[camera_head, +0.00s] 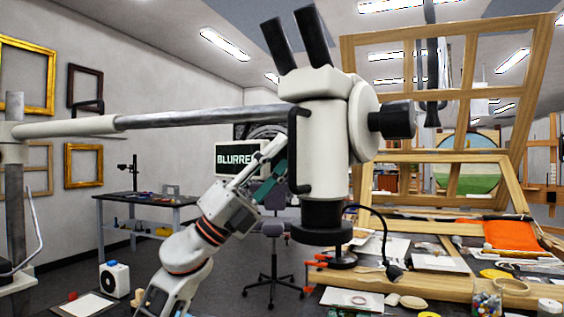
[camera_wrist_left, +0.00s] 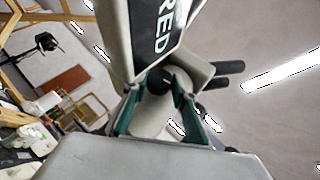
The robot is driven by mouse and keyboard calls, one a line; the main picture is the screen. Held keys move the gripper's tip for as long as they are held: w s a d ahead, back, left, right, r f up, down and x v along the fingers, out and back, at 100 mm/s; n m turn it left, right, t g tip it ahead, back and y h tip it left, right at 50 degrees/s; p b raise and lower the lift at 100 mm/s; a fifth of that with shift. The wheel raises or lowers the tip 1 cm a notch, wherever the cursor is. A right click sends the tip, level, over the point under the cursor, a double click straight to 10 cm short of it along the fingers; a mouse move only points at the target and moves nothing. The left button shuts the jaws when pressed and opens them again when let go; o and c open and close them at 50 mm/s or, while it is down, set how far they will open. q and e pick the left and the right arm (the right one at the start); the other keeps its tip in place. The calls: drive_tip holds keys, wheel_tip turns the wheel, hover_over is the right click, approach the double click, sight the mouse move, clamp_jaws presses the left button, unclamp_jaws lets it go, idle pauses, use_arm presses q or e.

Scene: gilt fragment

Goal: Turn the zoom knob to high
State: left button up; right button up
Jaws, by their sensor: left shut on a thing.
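A white stereo microscope (camera_head: 322,130) hangs on a grey horizontal boom in the head view, with black eyepieces up top and a dark lens ring below. My left gripper (camera_head: 272,178) reaches up to the left side of its body, behind a black handle. In the left wrist view the teal fingers (camera_wrist_left: 160,95) are closed around a small round black knob (camera_wrist_left: 160,80) with a light mark, which looks like the zoom knob. This knob is hidden in the head view. Another large black knob (camera_head: 393,120) sticks out on the right. My right gripper is not in view.
A screen (camera_head: 233,158) behind my arm shows text starting "BLURRE"; it reads partly in the wrist view too. A wooden easel frame (camera_head: 347,70) stands close on the right. The table below holds several tools, jars and a black gooseneck lamp (camera_head: 393,270).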

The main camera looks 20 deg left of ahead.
use_arm(q)
drive_tip(key=shift+d+f, duration=0.1)
drive_tip(key=shift+f, duration=0.1)
drive_tip(key=o, duration=1.1)
drive_tip(key=shift+w, duration=0.1)
drive_tip(key=shift+r, duration=0.1)
drive_tip(key=v, duration=1.2)
